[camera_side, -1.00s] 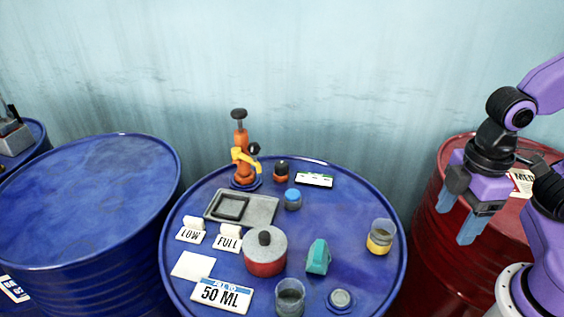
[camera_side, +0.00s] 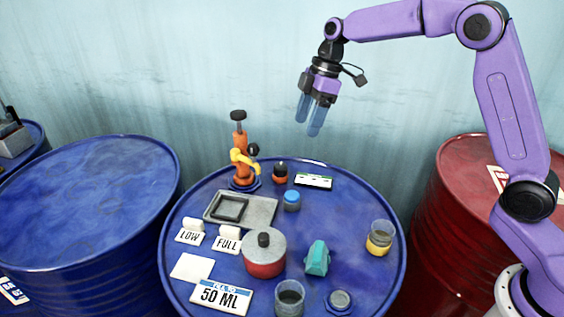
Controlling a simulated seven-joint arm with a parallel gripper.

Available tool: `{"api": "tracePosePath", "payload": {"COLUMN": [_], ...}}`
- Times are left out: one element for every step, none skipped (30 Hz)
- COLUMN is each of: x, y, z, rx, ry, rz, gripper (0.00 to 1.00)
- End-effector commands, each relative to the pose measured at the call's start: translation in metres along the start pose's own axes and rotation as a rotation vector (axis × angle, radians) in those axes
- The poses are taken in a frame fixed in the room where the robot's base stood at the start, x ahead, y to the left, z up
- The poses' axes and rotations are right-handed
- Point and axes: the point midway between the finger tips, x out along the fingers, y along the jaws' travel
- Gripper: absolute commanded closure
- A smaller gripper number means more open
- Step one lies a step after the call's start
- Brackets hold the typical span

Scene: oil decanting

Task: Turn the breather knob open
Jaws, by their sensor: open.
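My gripper (camera_side: 307,126) is open and empty, with its two blue fingers pointing down, high above the back of the blue drum. A small black-topped orange knob (camera_side: 280,173) stands on the drum top below it, well apart from the fingers. An orange hand pump (camera_side: 240,160) with a yellow spout and a dark knob (camera_side: 253,149) at its side stands left of the orange knob. I cannot tell for certain which of these knobs is the breather knob, nor how it is turned.
The drum top (camera_side: 345,215) also holds a grey tray (camera_side: 262,211), a blue-capped jar (camera_side: 292,200), a red pot (camera_side: 265,262), a teal object (camera_side: 317,259), a yellow-filled glass (camera_side: 380,238), an empty glass (camera_side: 290,298) and label cards. A red drum (camera_side: 459,210) stands at right.

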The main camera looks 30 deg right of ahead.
Motion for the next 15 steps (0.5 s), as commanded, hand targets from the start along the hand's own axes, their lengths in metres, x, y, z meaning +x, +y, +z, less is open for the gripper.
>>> {"api": "tracePosePath", "payload": {"x": [0.001,0.0,-0.001,-0.001,-0.001,-0.002,-0.002,-0.003,-0.003,-0.003,-0.003,-0.002,-0.001,0.001,0.004], "y": [0.019,0.028,0.039,0.047,0.053,0.06,0.065,0.069,0.072,0.074,0.076,0.077,0.077,0.077,0.077], "z": [0.004,0.007,0.009,0.012,0.015,0.017,0.019,0.021,0.022,0.023,0.024,0.024,0.024,0.024,0.024], "rx": [-0.009,-0.016,-0.028,-0.035,-0.042,-0.051,-0.057,-0.06,-0.066,-0.069,-0.071,-0.073,-0.074,-0.074,-0.075], "ry": [0.014,0.024,0.036,0.043,0.048,0.056,0.061,0.065,0.069,0.071,0.073,0.074,0.074,0.074,0.074], "rz": [0.007,0.012,0.018,0.023,0.026,0.031,0.034,0.037,0.041,0.043,0.044,0.044,0.044,0.043,0.043], "gripper": [0.33,0.33,0.33,0.33,0.33,0.33,0.33,0.33,0.33,0.33,0.33,0.33,0.33,0.33,0.33]}}
